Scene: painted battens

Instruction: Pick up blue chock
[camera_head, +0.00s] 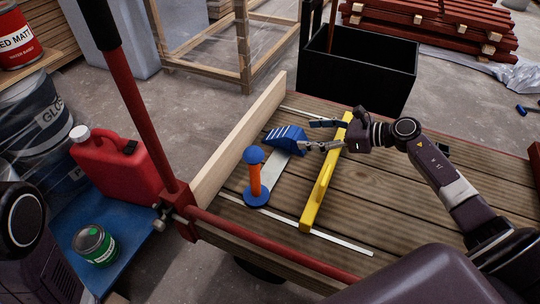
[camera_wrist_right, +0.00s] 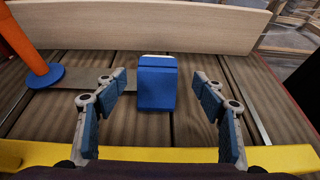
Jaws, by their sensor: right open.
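The blue chock (camera_head: 286,139) is a ribbed wedge on the plank tabletop (camera_head: 380,205), beside a flat grey metal strip. My right gripper (camera_head: 308,135) reaches over a yellow level (camera_head: 323,180), jaws open, its fingers pointing at the chock. In the right wrist view the chock (camera_wrist_right: 157,88) stands centred between the spread blue-padded fingers of the gripper (camera_wrist_right: 158,80), with a clear gap on each side. It looks close to the fingertips. My left gripper is out of view.
An orange and blue spool-like tool (camera_head: 256,180) stands left of the chock. A red clamp bar (camera_head: 140,110) rises at the left, near a red jerrycan (camera_head: 118,168). A black crate (camera_head: 360,65) stands behind.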

